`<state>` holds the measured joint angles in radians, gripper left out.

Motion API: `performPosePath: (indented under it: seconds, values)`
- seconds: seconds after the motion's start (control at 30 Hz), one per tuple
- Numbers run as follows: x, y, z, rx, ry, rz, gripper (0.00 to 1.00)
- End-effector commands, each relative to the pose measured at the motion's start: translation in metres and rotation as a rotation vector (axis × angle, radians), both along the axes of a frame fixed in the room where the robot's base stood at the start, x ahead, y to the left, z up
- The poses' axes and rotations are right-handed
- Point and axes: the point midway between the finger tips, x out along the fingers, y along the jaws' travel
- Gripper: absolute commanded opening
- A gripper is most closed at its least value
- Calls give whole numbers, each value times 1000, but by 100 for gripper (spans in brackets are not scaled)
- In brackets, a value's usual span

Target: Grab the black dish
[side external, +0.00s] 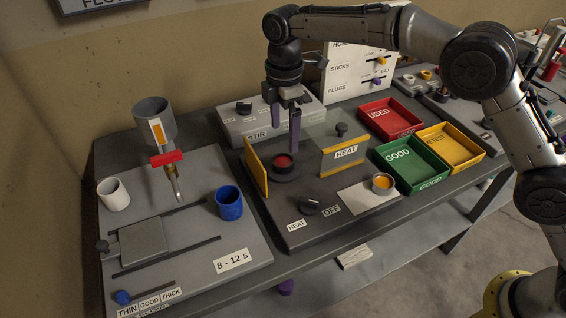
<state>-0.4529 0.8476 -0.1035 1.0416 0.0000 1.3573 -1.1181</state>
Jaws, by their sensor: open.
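A small dark dish (284,172) with red contents sits on a round dark plate on the heating board, between two yellow-edged shields; it looks like the black dish. My gripper (285,138) points down just above and behind it in the side view. Its two purple-grey fingers are apart with nothing visible between them. The right finger's tip appears close to the dish; I cannot tell whether it touches. A second small dish (382,186), greyish with orange contents, sits on a pale plate to the right.
A yellow-edged shield (257,167) stands left of the dark dish, another shield (343,155) right. The STIR box (245,124) is behind. Green (408,178), red (388,132) and yellow (449,160) trays stand right. A blue cup (229,205) and white cup (113,195) are left.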

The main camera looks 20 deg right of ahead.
Motion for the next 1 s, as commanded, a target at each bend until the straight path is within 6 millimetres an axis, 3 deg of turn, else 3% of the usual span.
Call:
performPosePath:
  seconds: [0.1, 0.37, 0.7, 1.0]
  values:
    - [0, 0, -18, -1, 1, -1, 97]
    - [0, 0, -36, 0, 0, -1, 97]
    - [-2, 3, -79, -1, 0, -1, 97]
    - [-1, 3, -82, 0, -2, -1, 95]
